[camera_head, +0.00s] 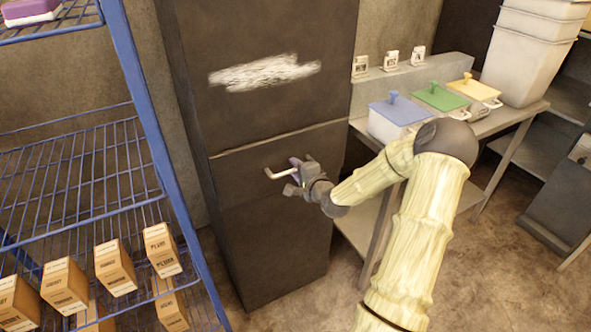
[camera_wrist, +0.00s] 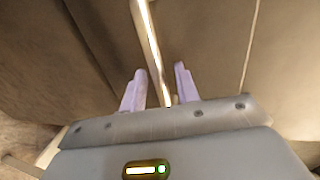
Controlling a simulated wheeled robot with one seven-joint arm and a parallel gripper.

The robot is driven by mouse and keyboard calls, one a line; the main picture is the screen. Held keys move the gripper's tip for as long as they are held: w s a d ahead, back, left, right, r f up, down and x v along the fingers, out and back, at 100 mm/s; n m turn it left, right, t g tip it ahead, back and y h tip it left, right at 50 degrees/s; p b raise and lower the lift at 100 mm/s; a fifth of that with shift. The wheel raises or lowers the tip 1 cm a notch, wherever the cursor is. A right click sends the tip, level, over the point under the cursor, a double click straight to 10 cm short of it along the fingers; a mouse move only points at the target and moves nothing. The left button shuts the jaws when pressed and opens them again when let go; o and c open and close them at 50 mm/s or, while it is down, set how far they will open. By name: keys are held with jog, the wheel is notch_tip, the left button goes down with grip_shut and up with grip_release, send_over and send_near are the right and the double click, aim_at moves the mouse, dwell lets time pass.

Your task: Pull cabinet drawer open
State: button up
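The dark cabinet (camera_head: 255,95) stands upright in the middle of the head view. Its drawer (camera_head: 238,185) lies below a pale seam and looks flush with the cabinet front. A pale bar handle (camera_head: 276,174) sticks out from the drawer. My gripper (camera_head: 291,176) is at the right end of this handle. In the wrist view the handle (camera_wrist: 148,35) runs between the two purple fingers of my gripper (camera_wrist: 160,70). A gap shows on each side of the bar, so the fingers are open around it and not clamped.
A blue wire rack (camera_head: 140,95) with several small boxes (camera_head: 115,268) stands at the left, close to the cabinet. A table (camera_head: 525,112) with lidded containers (camera_head: 395,112) and stacked white bins (camera_head: 528,55) stands at the right. The floor (camera_head: 300,310) before the cabinet is clear.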

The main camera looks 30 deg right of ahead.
jog(key=shift+d, duration=0.1)
grip_shut()
dwell(0.4)
